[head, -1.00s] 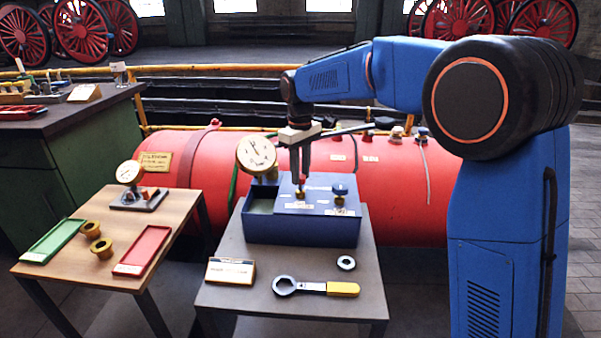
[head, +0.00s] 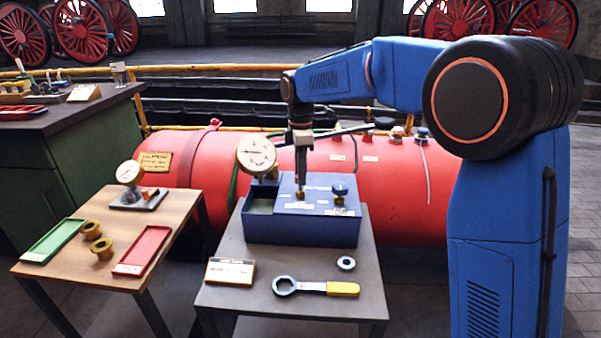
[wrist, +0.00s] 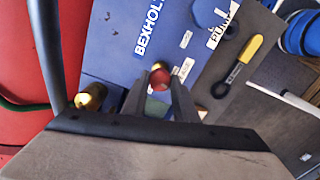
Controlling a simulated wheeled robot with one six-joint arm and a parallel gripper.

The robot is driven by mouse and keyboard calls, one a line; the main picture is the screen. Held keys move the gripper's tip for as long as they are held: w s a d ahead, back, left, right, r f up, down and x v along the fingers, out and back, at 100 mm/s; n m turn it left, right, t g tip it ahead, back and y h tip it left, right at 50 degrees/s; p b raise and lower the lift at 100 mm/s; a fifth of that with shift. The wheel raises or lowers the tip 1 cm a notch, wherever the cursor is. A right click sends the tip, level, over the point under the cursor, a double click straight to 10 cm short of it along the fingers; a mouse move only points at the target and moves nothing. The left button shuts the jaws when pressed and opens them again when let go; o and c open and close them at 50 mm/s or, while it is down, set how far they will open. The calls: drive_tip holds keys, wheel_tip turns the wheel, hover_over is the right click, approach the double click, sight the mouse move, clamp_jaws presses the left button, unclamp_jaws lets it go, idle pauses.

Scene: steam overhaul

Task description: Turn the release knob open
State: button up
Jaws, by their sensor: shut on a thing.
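The blue test box (head: 300,230) stands on the middle bench. The release knob, a small red knob (wrist: 160,78) on a brass fitting, is between my fingertips in the wrist view. In the head view my gripper (head: 300,187) points straight down over the box top and hides the red knob; only the brass fitting (head: 300,196) shows below the fingers. My gripper (wrist: 158,88) is shut on the knob, with one finger on each side. The round dial gauge (head: 256,154) beside the box has its needle pointing left.
A blue knob (head: 341,189) stands on the box's right side. A yellow-handled ring spanner (head: 315,287), a steel ring (head: 346,263) and a sign (head: 230,271) lie in front. A red boiler (head: 390,185) lies behind. A wooden table (head: 160,220) stands left.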

drive_tip(key=shift+n, duration=1.1)
drive_tip(key=o, duration=1.1)
drive_tip(key=shift+c, duration=0.2)
drive_tip(key=shift+r, duration=0.1)
wheel_tip(320, 180, up, 17)
drive_tip(key=shift+r, duration=0.1)
